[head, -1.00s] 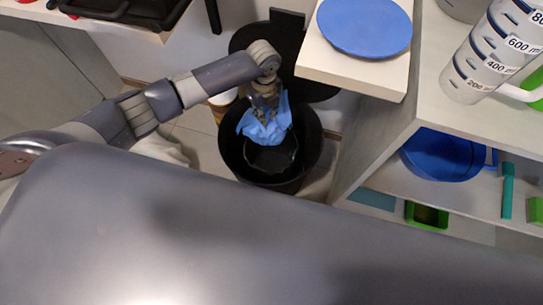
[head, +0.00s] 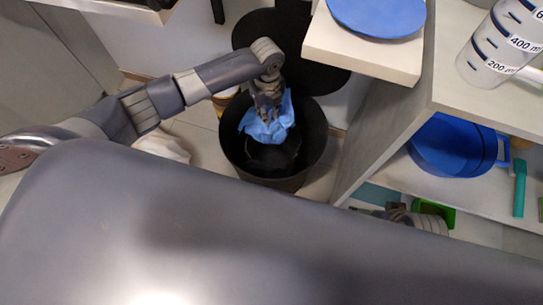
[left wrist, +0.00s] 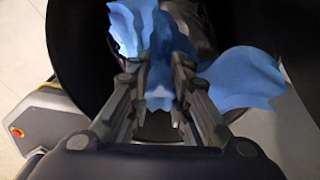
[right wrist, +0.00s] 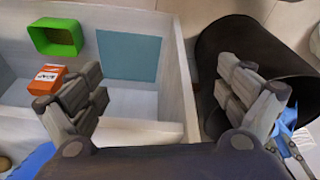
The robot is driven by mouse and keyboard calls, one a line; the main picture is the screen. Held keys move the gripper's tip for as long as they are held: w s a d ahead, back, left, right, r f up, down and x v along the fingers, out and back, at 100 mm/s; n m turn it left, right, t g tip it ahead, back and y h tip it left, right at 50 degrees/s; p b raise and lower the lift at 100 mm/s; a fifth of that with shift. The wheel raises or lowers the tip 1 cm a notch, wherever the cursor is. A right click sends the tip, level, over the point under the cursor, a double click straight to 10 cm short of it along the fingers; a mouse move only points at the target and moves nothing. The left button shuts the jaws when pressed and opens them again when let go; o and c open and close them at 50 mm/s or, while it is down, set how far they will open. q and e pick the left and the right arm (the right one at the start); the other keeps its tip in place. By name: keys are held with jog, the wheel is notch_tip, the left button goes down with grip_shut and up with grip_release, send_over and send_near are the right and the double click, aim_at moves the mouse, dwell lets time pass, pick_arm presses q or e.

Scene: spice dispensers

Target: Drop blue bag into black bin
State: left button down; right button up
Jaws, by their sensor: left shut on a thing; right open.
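The blue bag (head: 266,129) hangs crumpled from my left gripper (head: 267,105), inside or just over the mouth of the black bin (head: 232,155). In the left wrist view, my left gripper (left wrist: 158,85) is shut on the bag (left wrist: 245,77), which spreads out on both sides of the fingers, with the dark bin (left wrist: 75,35) below. In the right wrist view, my right gripper (right wrist: 165,82) is open and empty beside the bin (right wrist: 265,55). A piece of the blue bag (right wrist: 288,125) shows there at the right edge, behind a finger.
A shelf unit stands right of the bin, holding a blue plate (head: 380,14), a measuring jug (head: 495,50) and a blue container (head: 445,143). In the right wrist view, a shelf compartment holds a green box (right wrist: 57,37) and an orange box (right wrist: 46,78). A black lid (head: 300,62) is behind the bin.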

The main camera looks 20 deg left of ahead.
pick_arm(q)
jog(key=shift+f+b, duration=0.3)
jog(key=shift+f, duration=0.05)
jog(key=shift+f+b, duration=0.55)
jog(key=shift+b, duration=0.1)
jog(key=shift+f+b, duration=0.35)
jog(key=shift+b, duration=0.1)
pick_arm(e)
jog(key=shift+s+r, duration=0.25)
jog(key=shift+r, duration=0.45)
pick_arm(q)
jog(key=c, duration=1.4)
grip_release()
notch_tip(320, 180, up, 12)
